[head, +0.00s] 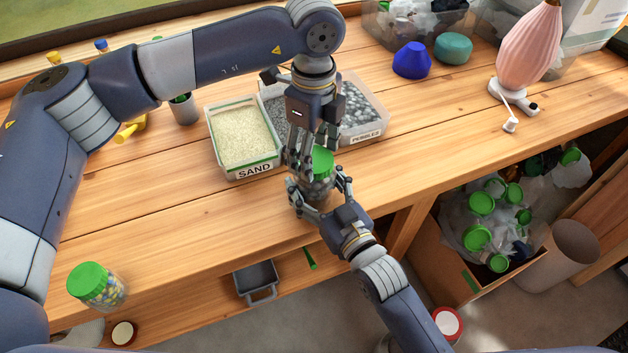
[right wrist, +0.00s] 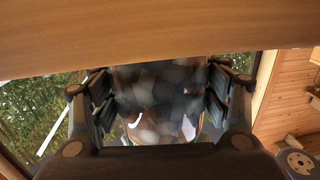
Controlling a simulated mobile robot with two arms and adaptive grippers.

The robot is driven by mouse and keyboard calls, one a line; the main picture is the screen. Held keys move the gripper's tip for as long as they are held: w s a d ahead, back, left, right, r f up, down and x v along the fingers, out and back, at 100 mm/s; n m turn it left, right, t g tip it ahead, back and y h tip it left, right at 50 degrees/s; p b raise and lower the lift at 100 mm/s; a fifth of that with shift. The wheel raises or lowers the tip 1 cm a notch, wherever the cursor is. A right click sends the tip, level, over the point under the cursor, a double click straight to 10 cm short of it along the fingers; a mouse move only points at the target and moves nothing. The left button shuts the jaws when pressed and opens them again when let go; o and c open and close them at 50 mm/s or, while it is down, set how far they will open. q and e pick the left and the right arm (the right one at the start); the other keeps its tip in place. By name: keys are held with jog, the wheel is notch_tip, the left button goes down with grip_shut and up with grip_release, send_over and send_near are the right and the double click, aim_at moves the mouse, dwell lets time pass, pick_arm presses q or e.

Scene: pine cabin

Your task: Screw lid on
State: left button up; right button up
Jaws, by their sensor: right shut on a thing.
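A clear jar of grey pebbles (head: 318,188) stands near the front edge of the bench with a green lid (head: 322,160) at its top. My right gripper (head: 320,190) reaches in from the front and is shut on the jar, a finger on each side. The right wrist view shows the pebble-filled jar (right wrist: 165,100) between these fingers. My left gripper (head: 308,160) points down from above at the lid, its fingers close beside it and partly covering it. I cannot tell whether they grip the lid or how far it is seated.
A sand tray (head: 243,172) and a pebbles tray (head: 366,134) stand just behind. A green-lidded jar (head: 97,287) stands at the front left. A box of green-lidded jars (head: 470,275) is below right.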

pick_arm(q)
jog(key=c, duration=0.9)
jog(key=o, duration=1.8)
jog(key=shift+c, duration=0.2)
pick_arm(e)
jog(key=o, duration=1.5)
pick_arm(q)
notch_tip(320, 180, up, 12)
pick_arm(e)
jog(key=v, duration=1.2)
